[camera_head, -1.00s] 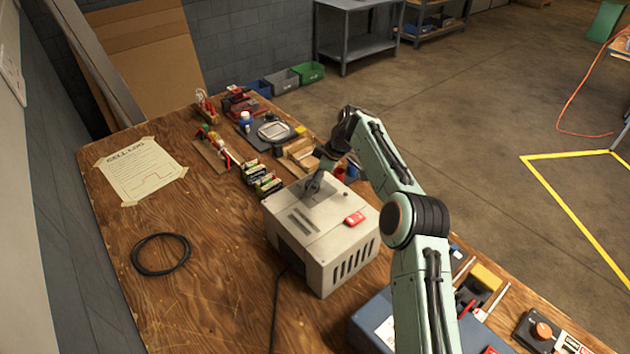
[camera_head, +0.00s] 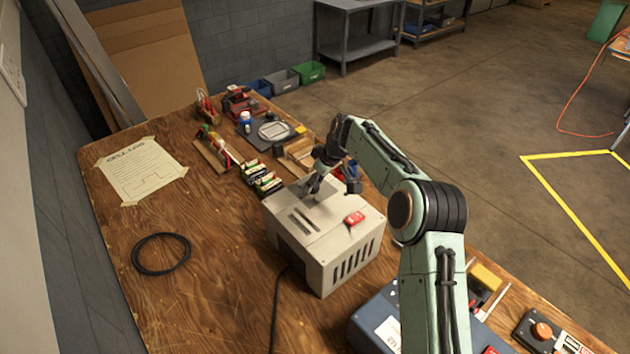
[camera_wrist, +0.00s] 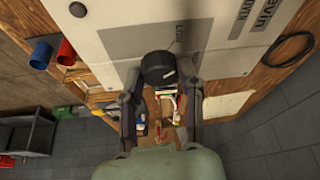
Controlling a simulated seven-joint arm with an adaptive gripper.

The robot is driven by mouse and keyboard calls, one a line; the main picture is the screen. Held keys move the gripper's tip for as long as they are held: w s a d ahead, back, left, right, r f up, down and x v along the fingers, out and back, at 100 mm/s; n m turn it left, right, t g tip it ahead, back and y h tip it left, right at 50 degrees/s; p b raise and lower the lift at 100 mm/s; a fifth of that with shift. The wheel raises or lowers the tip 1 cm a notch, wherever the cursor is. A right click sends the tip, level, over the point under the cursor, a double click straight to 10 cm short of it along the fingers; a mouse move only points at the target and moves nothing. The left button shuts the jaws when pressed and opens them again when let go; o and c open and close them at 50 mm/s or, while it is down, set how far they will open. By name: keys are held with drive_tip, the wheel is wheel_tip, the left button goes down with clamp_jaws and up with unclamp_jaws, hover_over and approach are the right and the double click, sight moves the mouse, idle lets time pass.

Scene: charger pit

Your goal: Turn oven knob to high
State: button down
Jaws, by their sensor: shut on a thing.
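The oven is a beige box (camera_head: 330,255) on the wooden bench, with slots in its top and vents in its side. Its black round knob (camera_wrist: 158,67) shows in the wrist view on the pale panel, beside a thin line and a small label that appears to begin with "Lo". My gripper (camera_wrist: 159,76) has one finger on each side of the knob and is shut on it. In the head view my gripper (camera_head: 317,188) is down at the box's top, and it largely hides the knob there.
A blue case (camera_head: 375,325) is close in front, and batteries (camera_head: 264,180) and small parts stand behind. A black cable loop (camera_head: 161,254) lies on the left. The bench's left part is mostly clear.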

drive_tip(key=m, duration=0.2)
drive_tip(key=m+t+h, duration=0.1)
drive_tip(key=m, duration=0.1)
drive_tip(key=shift+s+a+m, duration=0.15)
drive_tip(key=shift+m, duration=0.15)
drive_tip(key=m+h, duration=0.1)
drive_tip(key=m, duration=0.1)
drive_tip(key=m+h, duration=0.1)
drive_tip(key=m, duration=0.1)
drive_tip(key=shift+a+m+t, duration=0.15)
drive_tip(key=shift+m+t, duration=0.15)
drive_tip(key=shift+t, duration=0.1)
drive_tip(key=m+h, duration=0.2)
drive_tip(key=m, duration=0.3)
drive_tip(key=shift+a+f, duration=0.1)
drive_tip(key=shift+a, duration=0.05)
drive_tip(key=shift+m+g+h, duration=0.4)
drive_tip(key=shift+m+h, duration=0.2)
drive_tip(key=shift+m, duration=1.3)
drive_tip(key=c, duration=0.7)
unclamp_jaws()
